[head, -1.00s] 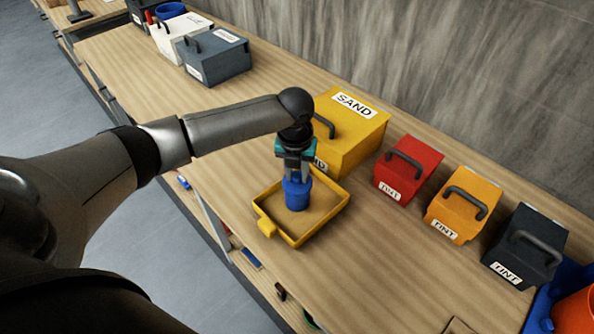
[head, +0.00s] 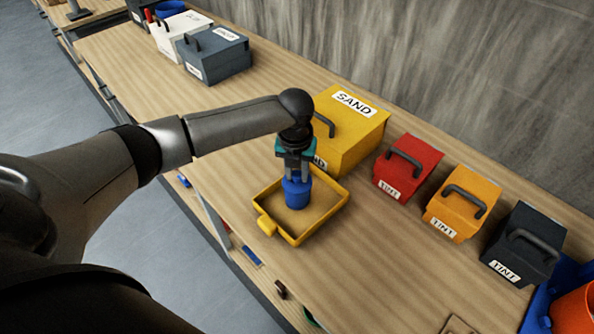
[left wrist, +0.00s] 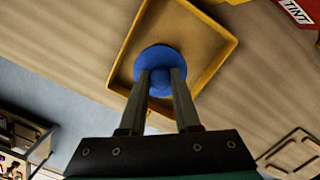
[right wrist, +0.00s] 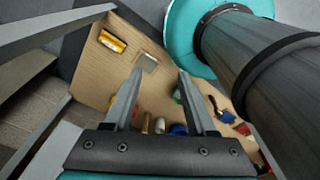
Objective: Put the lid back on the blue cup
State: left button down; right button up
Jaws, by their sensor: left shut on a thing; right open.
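The blue cup (head: 297,198) stands upright in a yellow-rimmed tray (head: 262,207) on the workbench. My left gripper (head: 297,175) points down over the cup, shut on the blue lid. In the left wrist view the round blue lid (left wrist: 152,58) lies at the left fingertips (left wrist: 160,76), with its grip between them. The lid is at the cup's mouth in the head view, but I cannot tell if it is fully seated. The fingers and lid hide most of the cup from the wrist. My right gripper (right wrist: 158,72) is open and empty, away from the cup.
A yellow SAND box (head: 352,128) stands just behind the tray. Red (head: 408,168), orange (head: 462,203) and dark (head: 522,243) TINT boxes stand to the right. Clear bench lies in front of them. The right wrist view shows a lower board (right wrist: 125,70) with several small items.

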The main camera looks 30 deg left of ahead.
pick_arm(q)
jog(key=shift+p, duration=0.35)
dwell(0.6)
jog(key=shift+c, duration=0.3)
grip_release()
dwell(0.4)
notch_tip(320, 180, up, 5)
jog(key=p, duration=0.5)
jog(key=shift+r+p, duration=1)
jog(key=shift+r, duration=0.05)
jog(key=shift+c, duration=0.4)
